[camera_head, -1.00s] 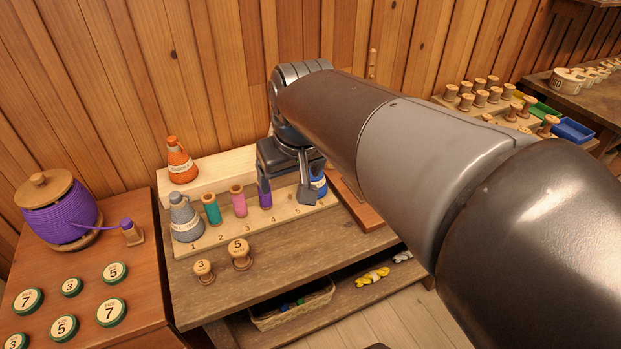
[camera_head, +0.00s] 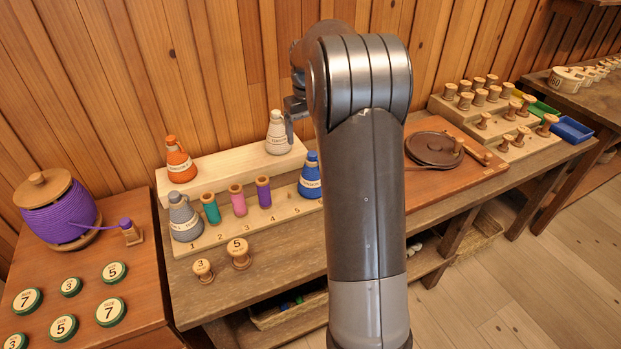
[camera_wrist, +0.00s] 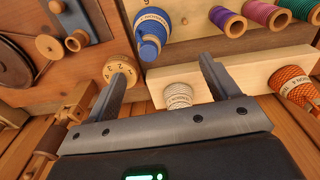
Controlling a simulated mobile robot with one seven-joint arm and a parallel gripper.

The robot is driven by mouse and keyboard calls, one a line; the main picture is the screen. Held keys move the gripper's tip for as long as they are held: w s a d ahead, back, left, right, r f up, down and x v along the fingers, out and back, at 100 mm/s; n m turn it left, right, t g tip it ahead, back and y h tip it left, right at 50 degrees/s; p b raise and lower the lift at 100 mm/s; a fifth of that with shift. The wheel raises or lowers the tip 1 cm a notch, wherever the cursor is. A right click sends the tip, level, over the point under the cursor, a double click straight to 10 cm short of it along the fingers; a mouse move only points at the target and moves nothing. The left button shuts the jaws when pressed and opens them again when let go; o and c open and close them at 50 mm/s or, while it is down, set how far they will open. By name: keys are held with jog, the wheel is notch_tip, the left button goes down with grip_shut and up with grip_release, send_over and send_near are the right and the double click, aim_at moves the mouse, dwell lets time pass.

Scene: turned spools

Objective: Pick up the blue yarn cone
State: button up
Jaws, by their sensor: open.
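The blue yarn cone (camera_head: 311,178) stands upright at the right end of the numbered board (camera_head: 222,238), its right side close to my arm in the picture. It also shows in the wrist view (camera_wrist: 150,32), beyond the fingertips. My gripper (camera_wrist: 163,72) is open, with nothing held. In the head view it is mostly hidden behind my arm, by the back step. A white cone (camera_head: 279,135) stands on that step; in the wrist view it appears between my fingers (camera_wrist: 178,95). I cannot tell how near they are to it.
An orange cone (camera_head: 179,162) stands on the back step (camera_head: 225,168). A grey cone (camera_head: 184,220) and teal, pink and purple spools (camera_head: 263,192) share the numbered board. Two small wooden spools stand in front. A dark round plate (camera_head: 434,149) lies to the right. The plank wall is close behind.

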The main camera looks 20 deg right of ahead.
aim_at(312, 162)
jog(key=shift+w+d+f, duration=0.7)
jog(key=shift+d+f, duration=0.05)
jog(key=shift+f, duration=0.25)
jog(key=shift+d+f, duration=0.1)
jog(key=shift+f, duration=0.3)
notch_tip(312, 162, down, 5)
jog(key=shift+f, duration=0.1)
jog(key=f, duration=0.5)
jog(key=shift+d, duration=0.3)
jog(key=c, duration=1.6)
jog(key=shift+c, duration=0.6)
